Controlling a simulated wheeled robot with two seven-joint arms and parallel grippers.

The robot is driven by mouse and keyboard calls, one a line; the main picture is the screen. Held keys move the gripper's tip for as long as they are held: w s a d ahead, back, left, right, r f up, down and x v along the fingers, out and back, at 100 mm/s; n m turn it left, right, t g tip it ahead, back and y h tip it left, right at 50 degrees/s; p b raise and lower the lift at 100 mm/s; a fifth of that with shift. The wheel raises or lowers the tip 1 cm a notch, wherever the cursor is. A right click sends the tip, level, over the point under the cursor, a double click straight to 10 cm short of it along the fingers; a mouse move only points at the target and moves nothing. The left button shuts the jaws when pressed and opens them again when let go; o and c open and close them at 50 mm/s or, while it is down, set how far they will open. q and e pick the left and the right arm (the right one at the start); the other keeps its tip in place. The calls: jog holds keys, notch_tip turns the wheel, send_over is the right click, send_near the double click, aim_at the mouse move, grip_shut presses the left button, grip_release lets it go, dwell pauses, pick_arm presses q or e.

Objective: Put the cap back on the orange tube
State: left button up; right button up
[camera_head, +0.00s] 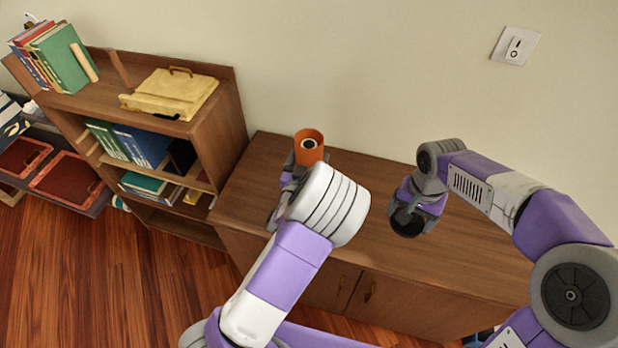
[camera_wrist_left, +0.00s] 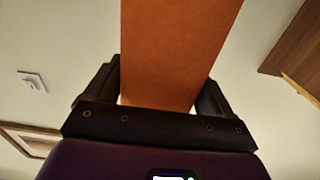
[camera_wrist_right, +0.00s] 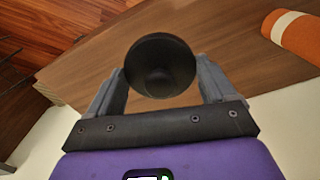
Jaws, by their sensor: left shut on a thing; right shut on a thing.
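The brown cabinet top (camera_head: 370,190) is clear around the grippers. A bookshelf (camera_head: 215,125) with books and a yellow case (camera_head: 172,93) stands to the left. The wall behind has a light switch (camera_head: 515,46).

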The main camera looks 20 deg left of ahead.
aim_at(299, 152)
pick_arm(q)
jog(key=shift+c, duration=1.1)
jog(key=shift+r, duration=0.1)
notch_tip(299, 152, up, 10)
jog(key=shift+f+p, duration=0.1)
jog(key=shift+p, duration=1.05)
pick_arm(e)
notch_tip(299, 152, up, 2)
jog(key=shift+r, duration=0.15)
pick_arm(q)
jog(key=shift+y, duration=0.3)
jog(key=f, duration=0.1)
jog(key=a+f+b, duration=0.1)
jog(key=s+f, duration=0.1)
jog(key=f, duration=0.1)
jog(key=shift+a, duration=0.4)
pick_arm(e)
jog(key=s+d+f+n, duration=0.1)
jog(key=d+f, duration=0.1)
jog(key=f, duration=0.5)
jog(key=s+d+f+n, duration=0.1)
jog(key=d+f+n, duration=0.1)
jog(key=f, duration=0.5)
jog(key=shift+d, duration=0.6)
pick_arm(q)
jog(key=shift+d, duration=0.1)
pick_arm(e)
jog(key=shift+r, duration=0.1)
